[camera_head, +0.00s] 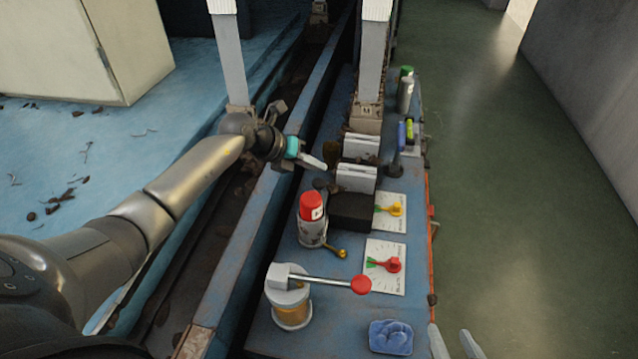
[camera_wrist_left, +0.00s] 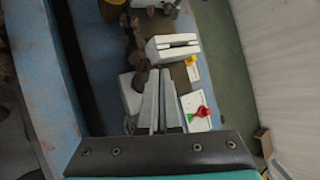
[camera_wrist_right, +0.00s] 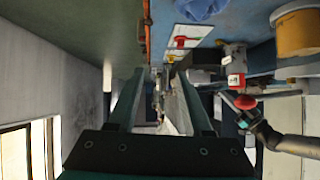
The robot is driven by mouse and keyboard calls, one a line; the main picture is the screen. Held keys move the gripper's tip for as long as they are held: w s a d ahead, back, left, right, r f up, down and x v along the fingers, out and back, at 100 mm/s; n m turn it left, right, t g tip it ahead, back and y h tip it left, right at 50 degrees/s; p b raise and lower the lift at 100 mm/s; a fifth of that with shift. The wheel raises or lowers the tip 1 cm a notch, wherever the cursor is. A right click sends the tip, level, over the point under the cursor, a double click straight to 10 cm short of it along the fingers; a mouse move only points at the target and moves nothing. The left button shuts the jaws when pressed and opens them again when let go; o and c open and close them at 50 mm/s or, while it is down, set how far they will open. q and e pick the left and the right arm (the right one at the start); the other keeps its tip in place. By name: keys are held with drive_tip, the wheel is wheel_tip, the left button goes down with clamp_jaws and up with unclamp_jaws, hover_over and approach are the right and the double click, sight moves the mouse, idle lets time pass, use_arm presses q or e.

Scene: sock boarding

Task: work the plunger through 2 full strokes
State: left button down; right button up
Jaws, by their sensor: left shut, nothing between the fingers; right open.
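A squat drum (camera_head: 291,312) with a grey cap stands on the blue bench at the near left; a metal rod (camera_head: 330,281) with a red knob (camera_head: 361,285) runs sideways from its cap. I cannot tell for certain that this is the plunger. The drum is also at top right in the right wrist view (camera_wrist_right: 298,35). My left gripper (camera_head: 318,163) is shut and empty, beside the white slotted blocks and well beyond the drum. My right gripper (camera_head: 455,342) is open and empty at the bottom edge, right of the bench and apart from the rod.
A red-capped canister (camera_head: 312,230), red-pointer dial (camera_head: 384,267), yellow-pointer dial (camera_head: 391,210) and white slotted blocks (camera_head: 356,178) crowd the bench. A blue lumpy item (camera_head: 390,337) lies near the front. Pale posts (camera_head: 371,60) rise behind. The green floor (camera_head: 500,180) at right is clear.

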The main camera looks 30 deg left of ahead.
sight(317, 184)
use_arm(q)
drive_tip(key=shift+f+b, duration=0.45)
drive_tip(key=shift+f, duration=0.45)
use_arm(e)
drive_tip(key=shift+w+a+r+t+y, duration=0.1)
drive_tip(key=shift+a+r+t+y, duration=0.15)
drive_tip(key=shift+a+t, duration=0.25)
drive_tip(key=shift+w+a+r+t+y, duration=0.1)
drive_tip(key=shift+a+t+y, duration=0.15)
drive_tip(key=shift+a+t, duration=0.2)
idle(0.7)
use_arm(q)
drive_tip(key=shift+f, duration=0.4)
drive_tip(key=shift+s+f+b, duration=0.15)
drive_tip(key=shift+f+b, duration=0.65)
drive_tip(key=shift+f, duration=0.7)
use_arm(e)
drive_tip(key=shift+f, duration=0.75)
idle(0.5)
use_arm(q)
drive_tip(key=shift+r+p, duration=1.85)
drive_tip(key=shift+p, duration=0.15)
use_arm(e)
drive_tip(key=shift+r, duration=2)
use_arm(q)
drive_tip(key=shift+r, duration=0.1)
